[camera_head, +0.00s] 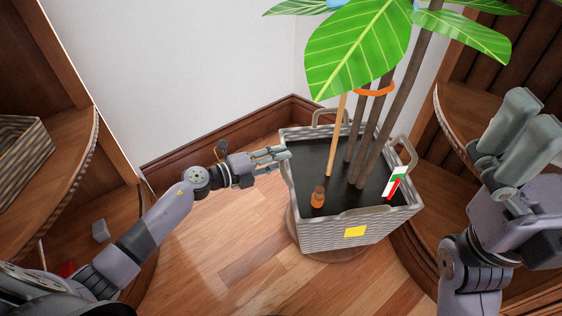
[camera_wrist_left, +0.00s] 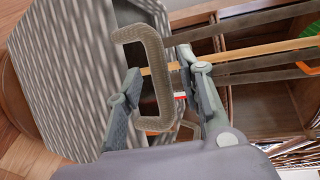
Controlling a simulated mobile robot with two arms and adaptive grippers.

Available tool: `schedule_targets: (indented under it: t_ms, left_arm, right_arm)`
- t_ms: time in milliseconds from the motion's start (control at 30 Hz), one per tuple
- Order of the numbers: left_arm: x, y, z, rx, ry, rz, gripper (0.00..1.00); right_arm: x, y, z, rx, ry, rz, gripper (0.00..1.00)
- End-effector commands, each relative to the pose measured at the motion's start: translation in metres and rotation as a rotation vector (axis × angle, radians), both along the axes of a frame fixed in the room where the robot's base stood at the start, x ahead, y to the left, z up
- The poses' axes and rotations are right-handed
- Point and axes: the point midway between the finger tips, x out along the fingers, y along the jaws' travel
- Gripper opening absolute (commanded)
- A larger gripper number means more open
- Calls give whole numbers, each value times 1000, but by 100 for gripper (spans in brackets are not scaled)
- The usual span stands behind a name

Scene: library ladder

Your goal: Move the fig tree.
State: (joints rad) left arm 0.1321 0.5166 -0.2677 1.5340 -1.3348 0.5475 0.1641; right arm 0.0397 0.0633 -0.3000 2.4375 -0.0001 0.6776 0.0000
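The fig tree stands in a grey woven planter (camera_head: 350,235) on a round wooden base (camera_head: 335,255). Its thin trunks (camera_head: 372,140), tied with an orange band (camera_head: 372,91), rise to big green leaves (camera_head: 360,45). Looped handles show at the back (camera_head: 330,115) and right (camera_head: 413,150) rims. My left gripper (camera_head: 283,155) is at the planter's left rim. In the left wrist view, its fingers (camera_wrist_left: 160,68) are apart, with a woven handle (camera_wrist_left: 158,85) between them; contact is unclear. My right gripper (camera_head: 520,125) is raised at the right, apart from the planter; its finger gap is unclear.
Curved wooden shelves stand at left (camera_head: 60,165) and right (camera_head: 455,125), the right one close to the planter. A woven basket (camera_head: 20,150) sits on the left shelf. A white wall (camera_head: 190,70) and brown baseboard (camera_head: 215,135) are behind. Wood floor (camera_head: 215,245) is clear in front.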

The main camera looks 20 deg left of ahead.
Motion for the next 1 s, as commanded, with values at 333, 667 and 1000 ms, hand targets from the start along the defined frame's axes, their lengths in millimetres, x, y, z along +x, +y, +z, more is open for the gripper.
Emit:
schedule_targets:
  t_ms: [333, 667, 1000]
  left_arm:
    - [10, -9, -2, 1, -1, 1, 35]
    - [9, -8, -2, 1, -1, 0, 20]
    - [9, -8, -2, 1, 0, 0, 0]
  right_arm:
    - [-1, 0, 3, -1, -14, -1, 100]
    - [-1, 1, 3, -2, -15, 0, 100]
    - [-2, 0, 3, -2, -15, 0, 100]
